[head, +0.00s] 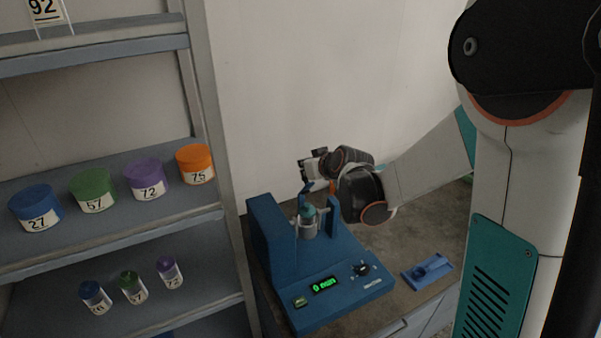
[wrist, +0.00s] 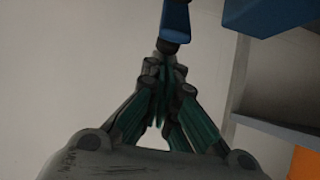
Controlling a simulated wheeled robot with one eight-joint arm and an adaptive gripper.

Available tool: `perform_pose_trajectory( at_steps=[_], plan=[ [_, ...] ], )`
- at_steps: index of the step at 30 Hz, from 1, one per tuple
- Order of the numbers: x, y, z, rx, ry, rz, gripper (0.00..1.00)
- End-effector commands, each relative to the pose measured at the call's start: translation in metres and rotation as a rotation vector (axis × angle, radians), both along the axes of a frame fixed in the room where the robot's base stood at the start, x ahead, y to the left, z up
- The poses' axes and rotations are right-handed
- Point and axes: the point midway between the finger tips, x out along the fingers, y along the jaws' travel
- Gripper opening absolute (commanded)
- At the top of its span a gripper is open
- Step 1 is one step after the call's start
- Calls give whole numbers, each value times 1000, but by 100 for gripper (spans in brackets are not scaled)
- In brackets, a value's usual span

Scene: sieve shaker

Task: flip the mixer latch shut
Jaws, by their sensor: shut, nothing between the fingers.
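The blue mixer (head: 262,232) stands on the bench with a small jar (head: 307,225) with a teal top in its holder. A slim blue part that looks like the latch (head: 307,188) stands up above the jar. My gripper (head: 312,165) is beside the top of this part, reaching in from the right. In the wrist view the shut fingers (wrist: 164,66) are just below the dark end of the blue latch part (wrist: 176,22). I cannot tell whether they touch it. Nothing is between the fingers.
A shelf rack (head: 205,120) at the left holds several numbered, coloured jars and small vials. A small blue holder (head: 428,270) lies on the bench right of the mixer. The mixer's front has a lit green display (head: 325,285) and a knob (head: 360,269).

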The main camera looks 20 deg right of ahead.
Motion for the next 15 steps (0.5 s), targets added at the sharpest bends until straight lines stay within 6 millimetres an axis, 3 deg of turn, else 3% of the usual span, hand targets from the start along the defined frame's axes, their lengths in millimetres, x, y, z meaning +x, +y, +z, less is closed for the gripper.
perform_pose_trajectory(
  at_steps=[1, 12, 15],
  plan=[
    [-7, -2, -10, 10, -42, -2, 0],
    [-33, -7, -17, 58, -282, -2, 0],
    [-39, -8, -19, 54, -275, -1, 0]
  ],
)
